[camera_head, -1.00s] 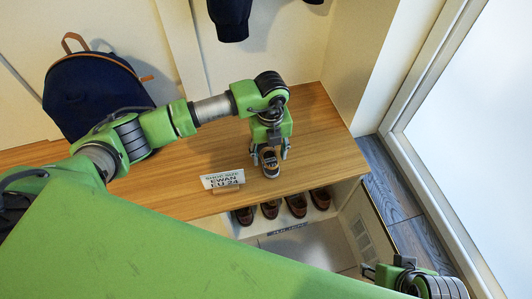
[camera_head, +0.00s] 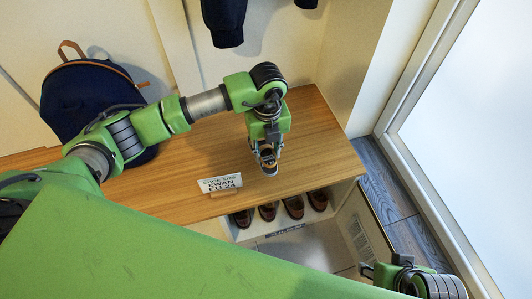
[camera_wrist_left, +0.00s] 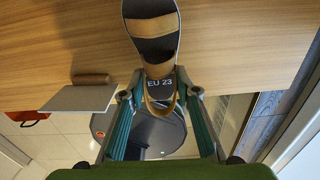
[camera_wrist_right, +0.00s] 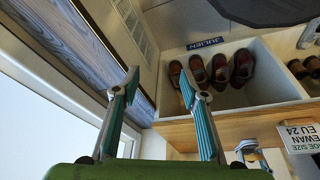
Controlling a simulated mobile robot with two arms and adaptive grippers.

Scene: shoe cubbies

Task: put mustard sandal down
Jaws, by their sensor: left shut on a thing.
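The mustard sandal (camera_head: 269,166) is at my left gripper (camera_head: 267,152), over the front part of the wooden bench top (camera_head: 315,130). In the left wrist view the sandal (camera_wrist_left: 152,28) has a dark footbed, a mustard band and an "EU 23" mark. Its near end lies between the fingers of my left gripper (camera_wrist_left: 160,97), which is shut on it. I cannot tell whether the sandal touches the bench. My right gripper (camera_wrist_right: 158,80) is open and empty in the right wrist view, low and in front of the cubbies.
A size sign (camera_head: 220,184) reading "EWAN EU 24" stands left of the sandal near the bench's front edge. Brown shoes (camera_head: 293,206) fill the cubby below. A navy backpack (camera_head: 85,95) leans at the back left. The bench right of the sandal is clear.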

